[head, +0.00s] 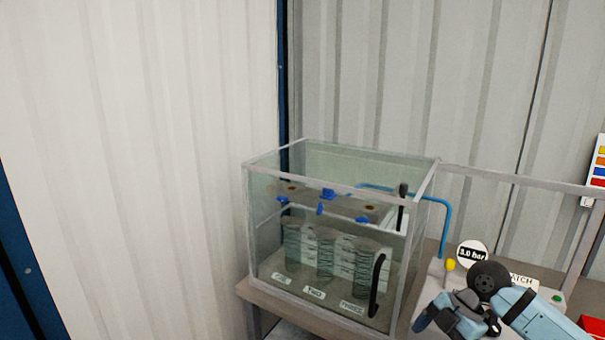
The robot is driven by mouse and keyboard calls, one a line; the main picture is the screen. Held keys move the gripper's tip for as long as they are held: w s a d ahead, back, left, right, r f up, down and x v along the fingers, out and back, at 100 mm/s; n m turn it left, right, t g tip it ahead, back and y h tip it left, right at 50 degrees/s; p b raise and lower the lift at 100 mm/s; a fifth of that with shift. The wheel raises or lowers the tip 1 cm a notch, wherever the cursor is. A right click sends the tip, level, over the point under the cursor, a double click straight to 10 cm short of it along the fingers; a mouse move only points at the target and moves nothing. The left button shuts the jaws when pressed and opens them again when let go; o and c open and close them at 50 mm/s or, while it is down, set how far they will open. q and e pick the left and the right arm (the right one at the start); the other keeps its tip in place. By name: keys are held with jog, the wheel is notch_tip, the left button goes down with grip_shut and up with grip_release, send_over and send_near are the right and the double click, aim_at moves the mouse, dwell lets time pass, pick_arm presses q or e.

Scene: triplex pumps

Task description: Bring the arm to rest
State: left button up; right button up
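My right arm (540,318) comes in from the lower right corner, light blue with a dark round joint. Its gripper (430,318) is low in the view, in front of the panel and to the right of the glass tank. The fingers are small, dark and partly cut off by the bottom edge, so I cannot tell whether they are open or shut. I see nothing held in it. My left gripper is not in view.
A glass tank (262,215) with blue valves, a black handle (377,286) and cylinders labelled ONE, TWO and THREE stands on a bench (262,299). A panel with a "3.0 bar" gauge (472,253) and yellow knob (450,264) is beside it. A red object (594,327) is lower right.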

jog(key=s+a+r+m+t+y+p, duration=0.1)
jog(key=s+a+t+y, duration=0.3)
jog(key=a+y, duration=0.3)
jog(key=s+a+r+m+t+y+p, duration=0.1)
jog(key=s+a+m+t+y, duration=0.2)
jog(key=a+y, duration=0.4)
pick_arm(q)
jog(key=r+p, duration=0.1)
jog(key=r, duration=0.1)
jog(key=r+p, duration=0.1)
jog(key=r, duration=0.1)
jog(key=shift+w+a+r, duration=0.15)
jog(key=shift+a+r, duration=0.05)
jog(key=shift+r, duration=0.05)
pick_arm(e)
jog(key=s+d+f+m+t+h, duration=0.2)
jog(key=s+d+f+m+h, duration=0.1)
jog(key=s+f+m+h, duration=0.5)
jog(key=s+d+f+m+t+h, duration=0.2)
jog(key=s+d+f+m+h, duration=0.2)
jog(key=s+f+m+h, duration=0.4)
notch_tip(320, 180, down, 4)
jog(key=shift+s+f+t, duration=0.25)
jog(key=shift+t, duration=0.05)
jog(key=shift+d, duration=0.15)
